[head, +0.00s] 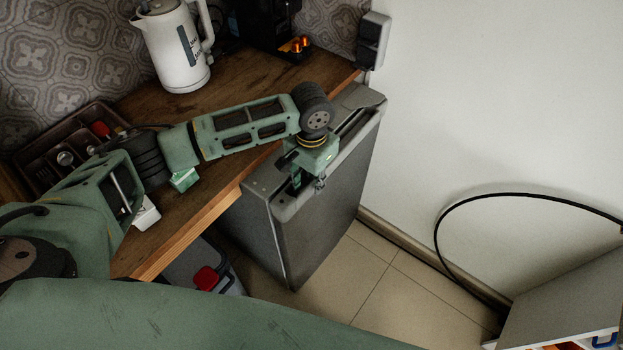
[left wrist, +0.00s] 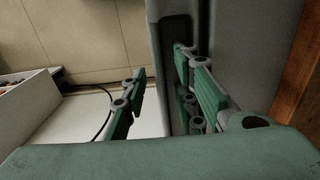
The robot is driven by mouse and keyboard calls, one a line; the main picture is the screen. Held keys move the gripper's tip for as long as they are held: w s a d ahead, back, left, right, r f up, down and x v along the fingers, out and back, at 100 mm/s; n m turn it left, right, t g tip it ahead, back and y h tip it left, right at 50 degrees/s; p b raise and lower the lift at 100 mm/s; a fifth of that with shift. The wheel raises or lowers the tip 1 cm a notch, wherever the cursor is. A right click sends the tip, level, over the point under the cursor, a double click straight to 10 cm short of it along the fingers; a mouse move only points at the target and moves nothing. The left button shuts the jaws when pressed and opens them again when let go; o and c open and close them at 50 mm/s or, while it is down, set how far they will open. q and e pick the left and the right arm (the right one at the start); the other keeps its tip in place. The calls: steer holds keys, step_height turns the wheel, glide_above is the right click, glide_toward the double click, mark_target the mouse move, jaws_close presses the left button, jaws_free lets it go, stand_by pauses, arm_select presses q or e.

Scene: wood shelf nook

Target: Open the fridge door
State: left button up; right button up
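A small dark grey fridge stands beneath the wooden counter, and its door (head: 335,205) faces the open floor and looks shut. The door's top edge has a dark recess, which also shows in the left wrist view (left wrist: 174,45). My left gripper (head: 306,181) is at the top edge of the door, reaching down from above. In the left wrist view, the gripper (left wrist: 162,88) has its fingers spread. One finger is on the outer side of the door's edge and the other is over the recess. Whether either finger touches is unclear. My right gripper is not in view.
The wooden counter (head: 235,85) holds a white kettle (head: 178,45), a cutlery tray (head: 38,163) and a dark machine (head: 268,22). A white wall stands at the right. Tiled floor (head: 375,275) before the door is clear. A black cable (head: 437,225) and a white box (head: 565,305) are farther right.

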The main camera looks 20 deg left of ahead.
arm_select(q)
steer(key=shift+f, duration=0.2)
steer(key=shift+c, duration=0.4)
jaws_close()
